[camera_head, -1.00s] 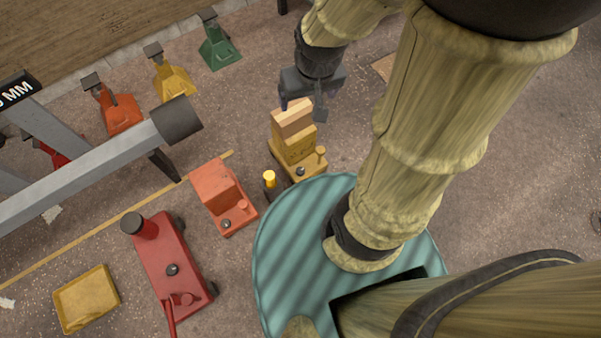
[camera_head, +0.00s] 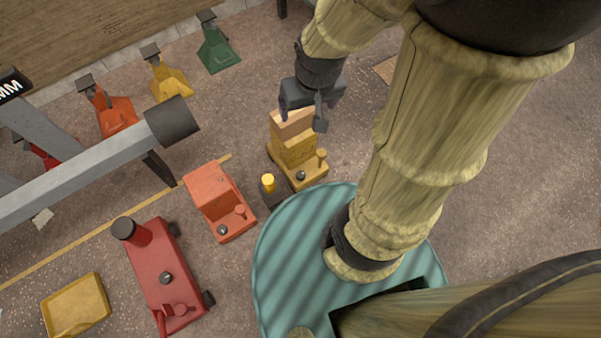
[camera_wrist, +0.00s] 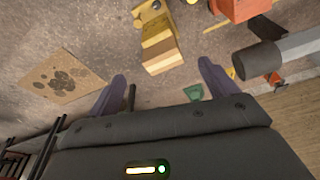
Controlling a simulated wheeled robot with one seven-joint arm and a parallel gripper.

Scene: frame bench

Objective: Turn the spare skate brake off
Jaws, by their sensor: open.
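A yellow skate (camera_head: 297,172) with pale wooden blocks (camera_head: 292,128) stacked on it stands at the centre of the head view. It carries a small yellow knob and a dark round knob. An orange skate (camera_head: 212,196) with similar small knobs stands to its lower left. I cannot tell which is the spare skate or how its brake is set. My gripper (camera_head: 312,104) is open and empty, above the far end of the wooden blocks. In the wrist view, the blocks (camera_wrist: 160,48) show beyond the open fingers (camera_wrist: 161,72), apart from them.
A small yellow-capped dark object (camera_head: 268,183) stands between the skates. A red jack (camera_head: 160,275) and a yellow tray (camera_head: 76,305) are at lower left. A grey beam (camera_head: 85,168) crosses the left side; coloured stands line the back. Floor right of the yellow skate is clear.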

